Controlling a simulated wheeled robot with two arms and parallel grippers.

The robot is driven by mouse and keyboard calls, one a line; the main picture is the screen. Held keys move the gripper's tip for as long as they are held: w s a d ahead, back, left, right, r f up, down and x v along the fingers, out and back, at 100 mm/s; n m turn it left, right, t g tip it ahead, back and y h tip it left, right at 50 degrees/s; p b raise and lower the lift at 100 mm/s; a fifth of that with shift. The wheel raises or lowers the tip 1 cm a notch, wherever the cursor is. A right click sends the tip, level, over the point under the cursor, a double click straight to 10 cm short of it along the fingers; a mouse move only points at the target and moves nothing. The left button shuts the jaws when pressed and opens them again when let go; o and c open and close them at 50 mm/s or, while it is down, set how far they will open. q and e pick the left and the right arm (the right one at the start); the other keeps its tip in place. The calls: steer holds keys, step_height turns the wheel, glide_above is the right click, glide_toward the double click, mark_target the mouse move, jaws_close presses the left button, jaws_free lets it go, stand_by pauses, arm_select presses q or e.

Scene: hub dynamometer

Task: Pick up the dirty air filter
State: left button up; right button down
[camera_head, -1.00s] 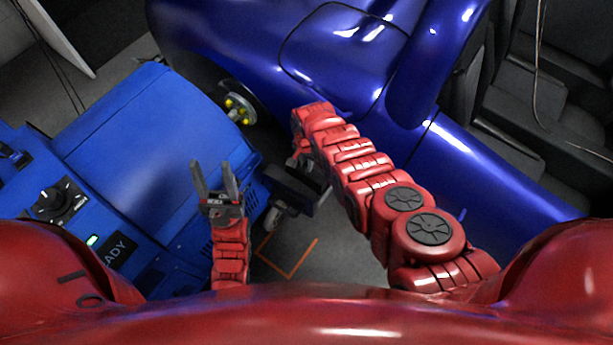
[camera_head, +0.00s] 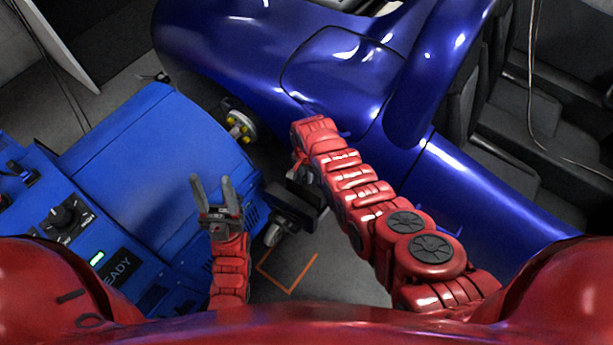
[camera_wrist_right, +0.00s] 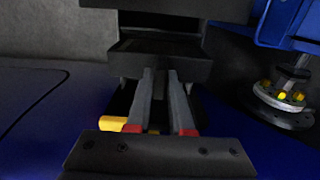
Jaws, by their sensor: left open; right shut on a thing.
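My right gripper (camera_wrist_right: 161,75) is shut on a dark block (camera_wrist_right: 160,50), which fills the upper middle of the right wrist view. In the head view, a black block (camera_head: 294,206) shows beside the end of my right arm, low beside the blue machine. The right fingers are mostly hidden there by my own arm. I cannot tell from the frames whether this block is the dirty air filter; no other filter is plain in view. My left gripper (camera_head: 213,192) is open and empty, fingers pointing up the picture over the edge of the blue machine.
A blue machine (camera_head: 150,150) with a dial and a lit READY panel stands at left. A wheel hub with yellow nuts (camera_head: 240,125) sits behind it, below the shiny blue car (camera_head: 340,70). An orange corner mark (camera_head: 290,291) lies on bare grey floor.

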steer(key=shift+w+r, duration=0.1)
steer(key=shift+r, duration=3.1)
